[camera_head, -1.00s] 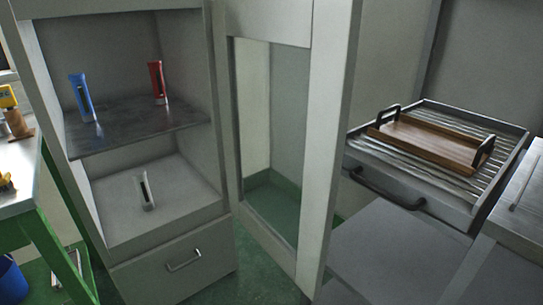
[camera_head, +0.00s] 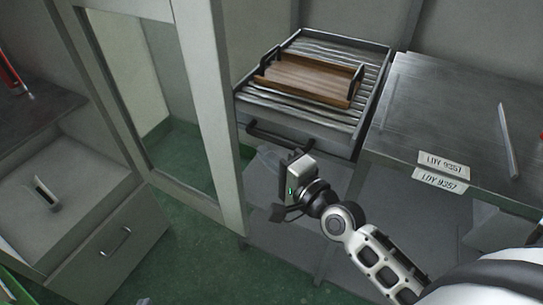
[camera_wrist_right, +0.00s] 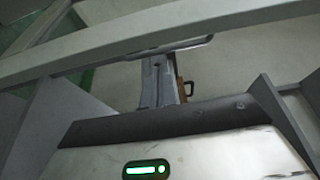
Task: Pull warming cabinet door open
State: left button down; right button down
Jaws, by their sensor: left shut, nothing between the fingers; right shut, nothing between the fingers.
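The warming cabinet stands at the left of the head view, its interior and lower drawer front (camera_head: 115,245) visible. Its door (camera_head: 207,90), a pale frame with a glass pane (camera_head: 160,75), stands swung open. My right gripper (camera_head: 268,156) is shut and empty, just right of the door's free edge, its fingers pointing toward it. In the right wrist view the shut fingers (camera_wrist_right: 158,78) point up toward a pale beam (camera_wrist_right: 110,50) with a thin bar handle (camera_wrist_right: 180,46). I cannot tell whether they touch it. My left gripper is out of view.
A grey worktop (camera_head: 450,110) with labels lies to the right. A white-and-grey piece (camera_head: 47,192) and a red tube (camera_head: 11,76) are in the cabinet.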

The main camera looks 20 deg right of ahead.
jog(key=x, duration=0.7)
jog(key=shift+w+a, duration=0.1)
jog(key=shift+w, duration=0.05)
